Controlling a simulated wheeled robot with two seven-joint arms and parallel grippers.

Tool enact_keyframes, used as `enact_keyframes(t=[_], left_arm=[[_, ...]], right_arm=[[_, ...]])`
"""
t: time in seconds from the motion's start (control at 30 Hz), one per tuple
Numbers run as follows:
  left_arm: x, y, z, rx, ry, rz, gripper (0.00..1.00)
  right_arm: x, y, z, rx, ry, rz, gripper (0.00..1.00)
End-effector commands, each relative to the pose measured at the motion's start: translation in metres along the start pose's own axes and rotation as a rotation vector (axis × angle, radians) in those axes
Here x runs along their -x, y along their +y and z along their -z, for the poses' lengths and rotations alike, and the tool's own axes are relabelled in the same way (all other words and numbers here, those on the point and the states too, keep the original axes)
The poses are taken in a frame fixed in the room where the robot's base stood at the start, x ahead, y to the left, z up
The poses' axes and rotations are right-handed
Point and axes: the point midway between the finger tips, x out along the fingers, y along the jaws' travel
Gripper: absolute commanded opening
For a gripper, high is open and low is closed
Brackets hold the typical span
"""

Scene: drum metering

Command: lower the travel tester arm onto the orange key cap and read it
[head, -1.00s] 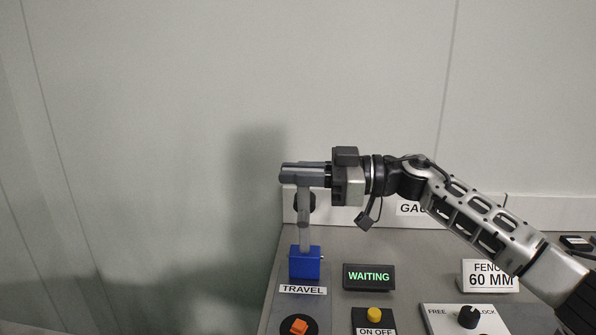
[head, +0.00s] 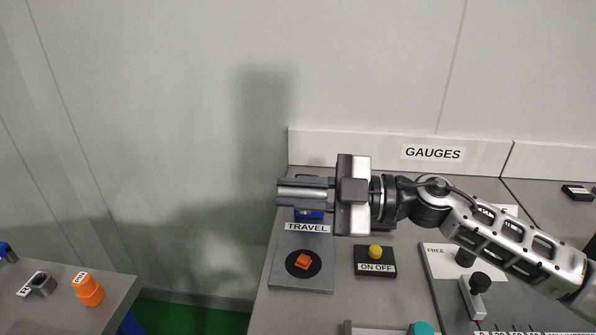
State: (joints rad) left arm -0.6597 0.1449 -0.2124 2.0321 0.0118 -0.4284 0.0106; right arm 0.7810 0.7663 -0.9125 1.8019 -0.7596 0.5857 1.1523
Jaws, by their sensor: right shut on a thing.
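The orange key cap (head: 303,262) sits on a black disc on the grey travel tester plate (head: 312,280), uncovered. The tester's blue block (head: 310,216) stands behind the TRAVEL label (head: 307,227) and is mostly covered by my right gripper. My right gripper (head: 290,192) comes in from the right, its fingers pointing left, and is shut on the tester arm. The arm itself is almost wholly hidden by the fingers. In the picture the gripper lies above the key cap, apart from it. The tester's display is hidden behind my right wrist. My left gripper is not in view.
A yellow button (head: 375,251) on an ON OFF box stands right of the key cap. A FREE panel (head: 436,262) with black knobs is further right, under my forearm. A left table (head: 60,306) holds an orange part (head: 88,290). The GAUGES board (head: 380,150) is behind.

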Motion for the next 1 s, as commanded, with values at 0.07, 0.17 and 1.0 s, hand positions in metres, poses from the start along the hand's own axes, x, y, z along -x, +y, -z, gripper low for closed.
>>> enact_keyframes(t=[0.07, 0.17, 1.0], left_arm=[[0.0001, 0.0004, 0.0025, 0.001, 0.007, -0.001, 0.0], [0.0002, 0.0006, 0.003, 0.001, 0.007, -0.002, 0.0], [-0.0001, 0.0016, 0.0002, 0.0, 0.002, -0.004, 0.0]], right_arm=[[0.0, -0.006, -0.0014, 0.01, 0.002, 0.003, 0.0], [0.0, -0.0084, -0.0017, 0.023, 0.002, 0.003, 0.0], [0.0, -0.008, -0.0019, 0.031, 0.0, 0.001, 0.37]])
